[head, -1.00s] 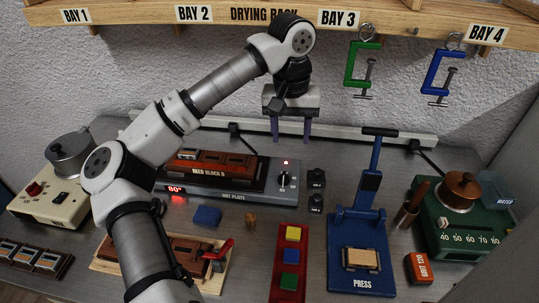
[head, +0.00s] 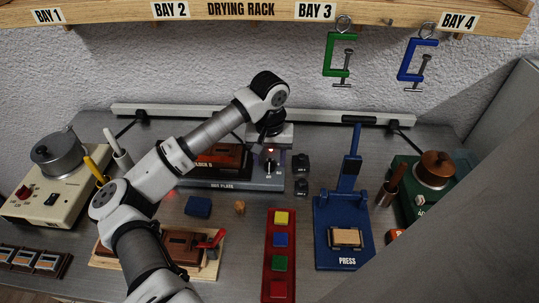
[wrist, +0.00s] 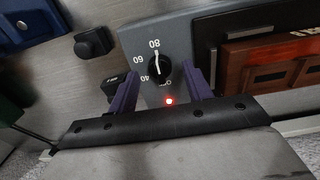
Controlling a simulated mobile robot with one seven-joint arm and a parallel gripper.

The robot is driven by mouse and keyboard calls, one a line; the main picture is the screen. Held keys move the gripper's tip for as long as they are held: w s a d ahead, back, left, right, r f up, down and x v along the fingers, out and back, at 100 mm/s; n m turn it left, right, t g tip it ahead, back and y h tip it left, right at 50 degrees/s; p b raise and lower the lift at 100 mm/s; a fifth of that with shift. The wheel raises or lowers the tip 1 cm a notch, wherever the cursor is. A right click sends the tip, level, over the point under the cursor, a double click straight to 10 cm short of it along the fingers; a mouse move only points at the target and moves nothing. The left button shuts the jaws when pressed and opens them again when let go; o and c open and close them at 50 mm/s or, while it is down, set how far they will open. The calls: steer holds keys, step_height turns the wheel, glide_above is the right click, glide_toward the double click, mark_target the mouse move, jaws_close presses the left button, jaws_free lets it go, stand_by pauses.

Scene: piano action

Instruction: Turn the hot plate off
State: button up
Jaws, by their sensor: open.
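The hot plate (head: 235,184) is a grey slab at the back middle of the bench, with a reddish-brown block on its left part. Its black knob (wrist: 159,68) shows in the wrist view, with a white pointer aimed near 80 and marks at 60 and 40. A red light (wrist: 169,101) glows beside the knob. My gripper (wrist: 158,80) is open, its two purple fingers on either side of the knob. I cannot tell if they touch it. In the head view my gripper (head: 269,160) is over the plate's right end and hides part of the knob.
Small black weights (head: 301,163) stand just right of the plate. A blue press (head: 343,245) and a red tray (head: 266,270) with coloured blocks lie in front. A blue block (head: 198,206) lies before the plate. The drying rack (head: 375,14) hangs above.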

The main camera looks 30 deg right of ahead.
steer(key=shift+f, duration=0.5)
steer(key=c, duration=1)
